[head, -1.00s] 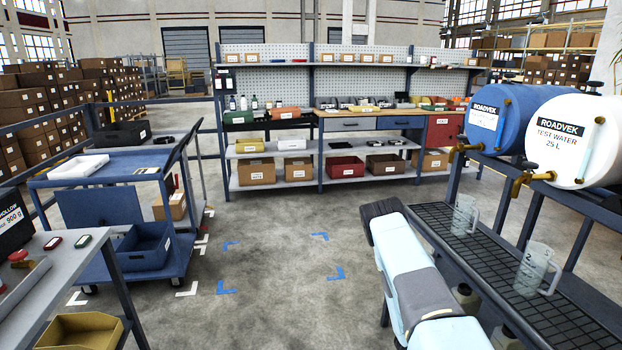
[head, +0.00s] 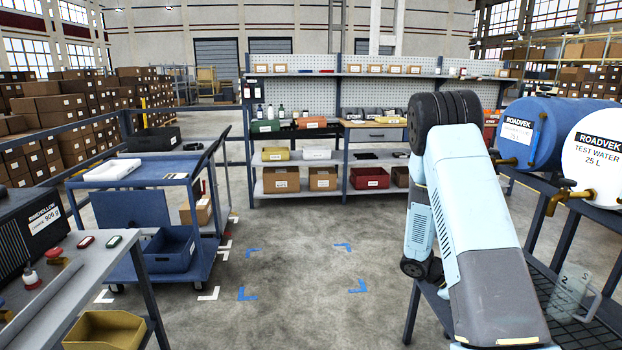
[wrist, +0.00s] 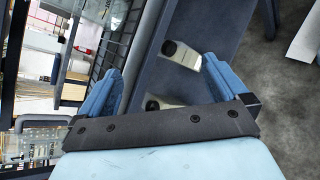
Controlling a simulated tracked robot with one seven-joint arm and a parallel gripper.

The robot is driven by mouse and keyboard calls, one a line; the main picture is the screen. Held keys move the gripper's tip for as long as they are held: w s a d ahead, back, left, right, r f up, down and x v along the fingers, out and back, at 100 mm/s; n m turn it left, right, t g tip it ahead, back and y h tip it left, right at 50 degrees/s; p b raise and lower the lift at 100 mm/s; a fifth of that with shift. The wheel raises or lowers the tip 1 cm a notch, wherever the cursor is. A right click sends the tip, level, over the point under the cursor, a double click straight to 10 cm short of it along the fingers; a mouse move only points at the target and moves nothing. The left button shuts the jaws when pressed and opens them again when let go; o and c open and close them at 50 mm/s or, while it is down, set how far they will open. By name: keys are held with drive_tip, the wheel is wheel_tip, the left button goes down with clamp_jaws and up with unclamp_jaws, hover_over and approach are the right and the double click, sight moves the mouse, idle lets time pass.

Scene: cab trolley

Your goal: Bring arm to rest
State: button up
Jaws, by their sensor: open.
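My arm (head: 470,230) is raised and folded on the right side of the head view, in front of the stand with the water drums. My gripper is not visible in the head view. In the wrist view my gripper (wrist: 161,68) has its two blue fingers spread wide apart, with nothing between them.
A blue drum (head: 548,130) and a white test-water drum (head: 597,155) stand at right. A blue trolley (head: 150,180) stands left. The floor (head: 300,270) between is clear.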

drive_tip(key=s+a+r+m+t+y, duration=0.1)
drive_tip(key=a+r+y, duration=0.15)
drive_tip(key=r, duration=0.35)
drive_tip(key=s+a+r+m+y, duration=0.1)
drive_tip(key=s+a+r, duration=0.15)
drive_tip(key=r, duration=0.35)
drive_tip(key=s+a+r+m+t+y, duration=0.1)
drive_tip(key=s+a+r+t+y, duration=0.3)
drive_tip(key=s+a+r, duration=0.5)
drive_tip(key=s+a+r+m+t+y, duration=0.1)
drive_tip(key=s+a+r+t+y, duration=0.3)
drive_tip(key=s+a+r, duration=0.5)
wheel_tip(320, 180, up, 5)
drive_tip(key=shift+s+a+f+m+t, duration=0.1)
drive_tip(key=shift+s+a+m+t, duration=0.3)
drive_tip(key=shift+t, duration=0.5)
